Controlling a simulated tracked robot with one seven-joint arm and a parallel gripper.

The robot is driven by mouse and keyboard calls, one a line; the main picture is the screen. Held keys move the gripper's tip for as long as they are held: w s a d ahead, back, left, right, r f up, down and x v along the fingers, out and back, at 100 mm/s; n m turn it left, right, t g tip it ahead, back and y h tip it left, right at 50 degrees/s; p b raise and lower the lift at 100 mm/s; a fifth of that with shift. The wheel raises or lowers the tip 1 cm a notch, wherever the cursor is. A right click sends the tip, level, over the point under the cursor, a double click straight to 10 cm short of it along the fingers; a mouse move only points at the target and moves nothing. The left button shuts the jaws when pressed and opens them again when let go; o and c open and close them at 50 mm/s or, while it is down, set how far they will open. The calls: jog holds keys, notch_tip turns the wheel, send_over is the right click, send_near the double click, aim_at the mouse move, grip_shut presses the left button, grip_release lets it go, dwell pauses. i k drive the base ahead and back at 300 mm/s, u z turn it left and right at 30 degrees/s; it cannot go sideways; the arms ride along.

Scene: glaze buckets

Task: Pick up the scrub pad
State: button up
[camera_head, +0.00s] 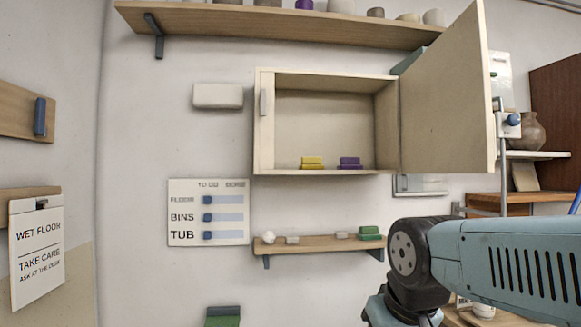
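I cannot tell for sure which thing is the scrub pad. A two-layer green block (370,234) lies at the right end of the small low shelf. A similar yellow block (312,163) and a purple block (350,163) sit side by side on the floor of the open wall cabinet (264,130). Another green thing (222,321) with a dark top is cut off at the bottom edge. My arm reaches in from the right, in front of the low shelf's right side; my gripper is out of view.
The cabinet door (445,95) stands open to the right. The low shelf (315,245) also holds several small pale lumps. A long shelf (280,24) with pots runs above. A sign board (208,212) hangs at left. A brown vase (526,132) stands at far right.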

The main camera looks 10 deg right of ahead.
aim_at(309, 162)
jog(key=z, duration=0.2)
jog(key=i, duration=0.9)
jog(key=u, duration=0.1)
